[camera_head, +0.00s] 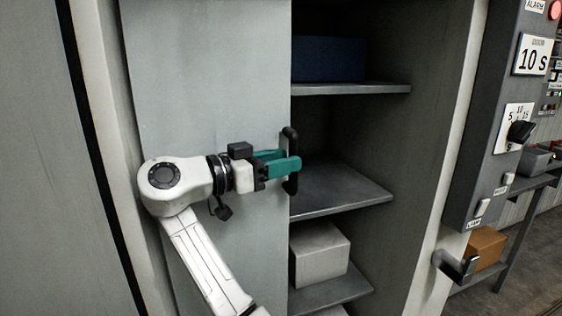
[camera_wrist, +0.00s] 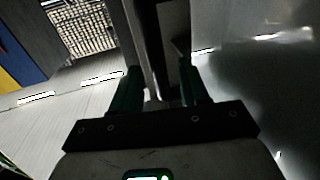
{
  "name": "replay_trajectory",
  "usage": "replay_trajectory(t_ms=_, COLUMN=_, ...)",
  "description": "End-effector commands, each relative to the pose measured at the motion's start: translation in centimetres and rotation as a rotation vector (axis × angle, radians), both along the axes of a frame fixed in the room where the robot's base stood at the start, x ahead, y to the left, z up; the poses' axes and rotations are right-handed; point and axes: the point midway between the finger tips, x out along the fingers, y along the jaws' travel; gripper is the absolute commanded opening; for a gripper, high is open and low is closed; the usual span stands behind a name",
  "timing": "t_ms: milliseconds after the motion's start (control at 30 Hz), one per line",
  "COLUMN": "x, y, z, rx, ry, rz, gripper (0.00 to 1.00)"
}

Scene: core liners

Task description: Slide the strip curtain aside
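No strip curtain shows; a flat pale grey sliding panel (camera_head: 215,75) covers the left part of a cabinet opening. A black upright bar handle (camera_head: 291,137) is fixed near the panel's right edge. My gripper (camera_head: 287,166), with teal fingers, is at the handle, about mid-height on it. In the wrist view my gripper (camera_wrist: 162,78) has one finger on each side of a dark upright shape, probably the handle. The fingers stand apart, but I cannot tell whether they press on it.
Right of the panel the cabinet is open, with grey shelves (camera_head: 340,190), a dark blue box (camera_head: 329,58) and a pale box (camera_head: 319,252). A control panel (camera_head: 485,125) with switches stands at the right.

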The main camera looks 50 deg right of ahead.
Motion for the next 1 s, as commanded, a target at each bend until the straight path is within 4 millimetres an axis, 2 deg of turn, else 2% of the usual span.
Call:
replay_trajectory(t_ms=333, x=0.0, y=-0.1, z=0.5, rx=0.000, ry=-0.002, rz=-0.002, gripper=0.46)
replay_trajectory(t_ms=533, x=-0.1, y=0.1, z=3.5, rx=-0.002, ry=-0.006, rz=0.000, gripper=0.46)
replay_trajectory(t_ms=833, x=-4.6, y=1.5, z=9.3, rx=-0.014, ry=-0.017, rz=0.002, gripper=0.46)
replay_trajectory(t_ms=1000, x=-7.7, y=2.3, z=10.6, rx=-0.006, ry=-0.012, rz=0.001, gripper=0.46)
